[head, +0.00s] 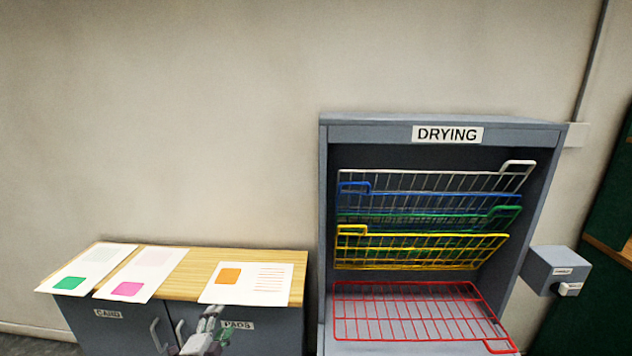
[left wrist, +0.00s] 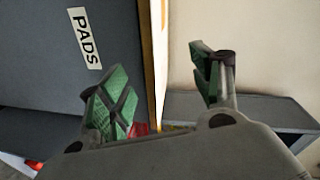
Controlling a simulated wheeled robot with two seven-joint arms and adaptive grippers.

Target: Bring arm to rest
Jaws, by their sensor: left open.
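My left gripper (head: 210,325) shows at the bottom of the head view, in front of the cabinet door labelled PADS. In the left wrist view its two green-padded fingers (left wrist: 165,92) are spread apart with nothing held between them. The PADS label (left wrist: 84,38) and the grey cabinet front lie beyond the fingers on the left of that view. My right gripper is in neither view.
A wood-topped cabinet (head: 188,272) carries three printed sheets, one with an orange patch (head: 228,275). A grey DRYING rack (head: 322,220) stands to its right, with coloured wire shelves; the red shelf (head: 410,312) lies lowered. A grey box (head: 555,265) is mounted at the rack's right.

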